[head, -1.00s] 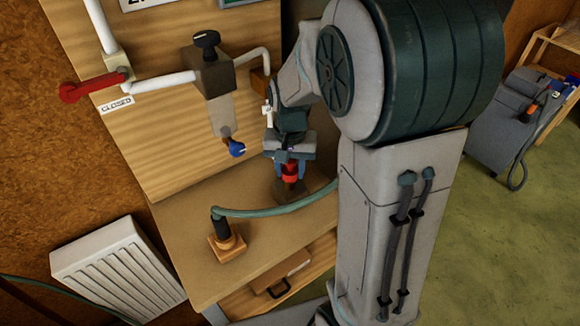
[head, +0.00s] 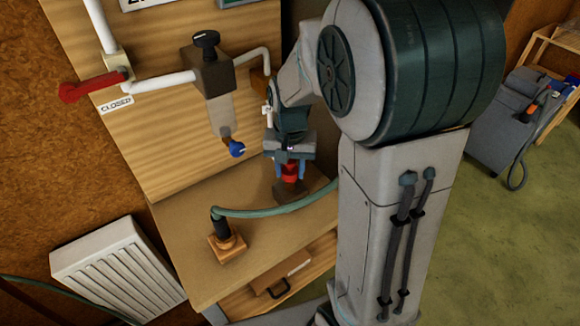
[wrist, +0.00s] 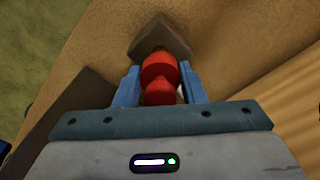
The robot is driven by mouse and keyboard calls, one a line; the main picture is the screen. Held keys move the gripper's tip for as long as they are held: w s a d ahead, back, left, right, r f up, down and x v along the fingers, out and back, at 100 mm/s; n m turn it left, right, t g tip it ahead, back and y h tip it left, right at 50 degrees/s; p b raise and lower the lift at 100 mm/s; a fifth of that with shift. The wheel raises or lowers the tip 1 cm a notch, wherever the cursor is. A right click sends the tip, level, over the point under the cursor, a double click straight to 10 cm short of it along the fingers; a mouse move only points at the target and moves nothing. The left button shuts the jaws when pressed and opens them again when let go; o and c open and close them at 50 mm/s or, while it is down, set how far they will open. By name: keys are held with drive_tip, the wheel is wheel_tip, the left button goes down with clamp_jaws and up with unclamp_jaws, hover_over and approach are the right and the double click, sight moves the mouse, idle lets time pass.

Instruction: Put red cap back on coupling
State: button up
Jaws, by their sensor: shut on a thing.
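My gripper (head: 290,170) is shut on the red cap (head: 291,173), low over the bench top. In the wrist view the blue fingers of my gripper (wrist: 160,78) lie on both sides of the red cap (wrist: 160,72). A dark square block (wrist: 160,38) shows just beyond the cap; whether they touch I cannot tell. A wooden block with a dark upright fitting (head: 222,228) stands on the bench to the left, with a green hose at its top. I cannot tell which part is the coupling.
The green hose (head: 275,209) arcs across the bench close in front of my gripper. A panel carries white pipes, a red lever (head: 88,88) and a filter with a blue knob (head: 237,149). A white radiator (head: 115,270) stands left. The bench top (head: 190,200) is partly clear.

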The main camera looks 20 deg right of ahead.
sight(290, 170)
drive_tip(key=shift+f+b, duration=1.2)
drive_tip(key=shift+f, duration=0.4)
drive_tip(key=o, duration=1)
drive_tip(key=shift+r, duration=0.15)
wheel_tip(290, 170, up, 14)
drive_tip(key=shift+f, duration=0.15)
drive_tip(key=shift+s+f, duration=0.1)
drive_tip(key=shift+s, duration=0.5)
drive_tip(key=s+f+n+t, duration=0.3)
drive_tip(key=s+f+n, duration=0.1)
drive_tip(key=s, duration=0.9)
drive_tip(key=shift+f, duration=0.5)
